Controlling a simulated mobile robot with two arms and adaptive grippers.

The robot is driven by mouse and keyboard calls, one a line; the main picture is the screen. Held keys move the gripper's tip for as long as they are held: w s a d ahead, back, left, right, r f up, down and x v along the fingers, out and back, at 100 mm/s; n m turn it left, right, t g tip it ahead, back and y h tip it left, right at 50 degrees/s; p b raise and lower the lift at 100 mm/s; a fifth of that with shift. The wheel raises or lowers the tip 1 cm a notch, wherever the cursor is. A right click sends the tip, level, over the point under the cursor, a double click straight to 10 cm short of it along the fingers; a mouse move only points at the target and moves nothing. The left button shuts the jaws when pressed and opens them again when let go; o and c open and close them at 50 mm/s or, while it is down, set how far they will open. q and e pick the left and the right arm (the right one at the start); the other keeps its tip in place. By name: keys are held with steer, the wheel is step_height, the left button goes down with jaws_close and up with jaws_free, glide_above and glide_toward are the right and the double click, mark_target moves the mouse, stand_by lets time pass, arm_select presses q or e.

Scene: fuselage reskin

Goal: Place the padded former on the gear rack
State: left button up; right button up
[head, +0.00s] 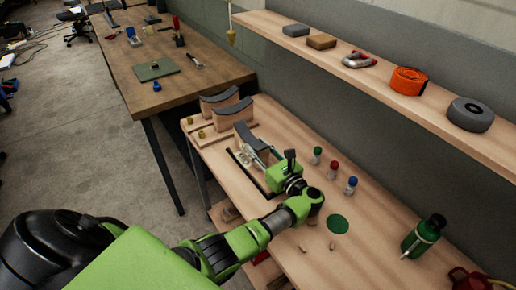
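Three padded formers, wooden blocks with curved dark grey pads on top, are at the far left end of the workbench. Two stand one behind the other, the rear former (219,99) and the middle former (233,113). The third former (251,146) is nearest to my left gripper (256,157). The gripper's grey fingers are at or against this former, but they overlap it and I cannot tell whether they grip it. My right gripper is not in view. I cannot tell for sure which fixture is the gear rack.
A dark-edged tray (248,175) lies beside the gripper. Small bottles with green (318,155), red (333,170) and blue (351,186) caps stand to its right. A green bottle (422,236) stands farther right. A wall shelf (370,78) overhangs the bench's back.

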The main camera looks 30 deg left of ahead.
mark_target(264, 155)
arm_select(q)
steer(key=shift+o, duration=1.3)
steer(key=shift+r, duration=0.1)
steer(key=shift+d, duration=0.3)
steer(key=b+v, duration=0.2)
steer(key=v, duration=0.4)
steer(key=shift+s+d, duration=0.3)
steer(key=shift+d, duration=0.1)
